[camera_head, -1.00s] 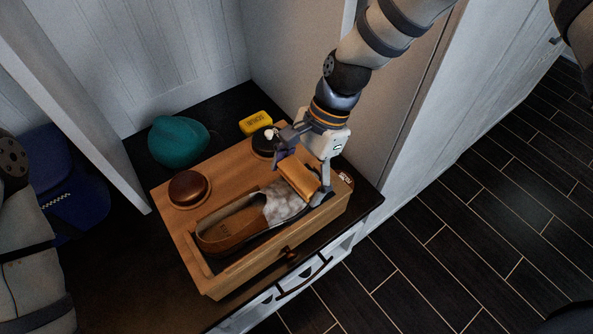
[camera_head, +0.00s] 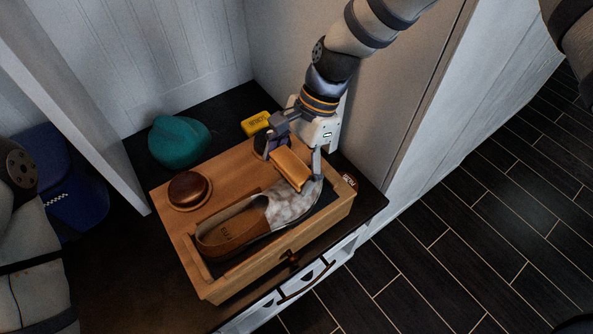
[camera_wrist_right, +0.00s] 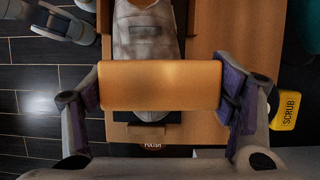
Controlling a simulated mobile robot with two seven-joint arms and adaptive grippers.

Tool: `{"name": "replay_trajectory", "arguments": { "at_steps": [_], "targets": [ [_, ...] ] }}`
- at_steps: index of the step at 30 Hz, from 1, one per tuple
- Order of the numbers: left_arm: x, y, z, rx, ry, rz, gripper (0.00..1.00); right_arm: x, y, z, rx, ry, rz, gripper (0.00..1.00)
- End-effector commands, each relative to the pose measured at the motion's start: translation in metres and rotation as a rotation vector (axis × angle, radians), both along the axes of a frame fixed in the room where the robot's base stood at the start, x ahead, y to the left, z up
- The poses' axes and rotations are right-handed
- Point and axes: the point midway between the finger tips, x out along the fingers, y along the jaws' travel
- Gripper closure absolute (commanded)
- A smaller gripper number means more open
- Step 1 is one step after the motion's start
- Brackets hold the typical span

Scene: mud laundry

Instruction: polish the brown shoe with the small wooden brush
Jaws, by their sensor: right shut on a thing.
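The brown shoe (camera_head: 238,228) lies in the wooden box (camera_head: 222,290), with its toe to the right. Its front part shows pale, whitish patches (camera_head: 288,202); it also shows at the top of the right wrist view (camera_wrist_right: 146,35). My right gripper (camera_head: 294,165) is shut on the small wooden brush (camera_head: 290,168), holding it by its two ends. The brush (camera_wrist_right: 160,85) is over the toe end of the shoe; whether the bristles touch is hidden. My left gripper is not in view; only part of my left arm shows at the left edge.
A round brown-lidded tin (camera_head: 188,188) sits on the box's back left. A dark round thing is partly hidden behind my right gripper. A teal lump (camera_head: 178,141) and a yellow SCRUB block (camera_head: 256,124) lie behind the box. A white wall panel stands close on the right.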

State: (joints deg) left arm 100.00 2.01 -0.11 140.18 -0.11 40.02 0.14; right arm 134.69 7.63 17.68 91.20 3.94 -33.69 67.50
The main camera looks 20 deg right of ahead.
Motion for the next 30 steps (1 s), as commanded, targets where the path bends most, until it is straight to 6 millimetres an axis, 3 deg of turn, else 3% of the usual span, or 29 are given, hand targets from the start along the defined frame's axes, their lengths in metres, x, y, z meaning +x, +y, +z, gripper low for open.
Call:
{"name": "replay_trajectory", "arguments": {
  "at_steps": [24,30],
  "targets": [
    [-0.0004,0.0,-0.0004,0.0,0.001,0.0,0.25,0.001,0.0003,-0.0022,0.0,-0.001,-0.001,0.48],
    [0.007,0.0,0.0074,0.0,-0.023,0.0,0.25,-0.0077,-0.0034,0.0021,0.0,-0.003,0.0,0.48]
  ]
}}
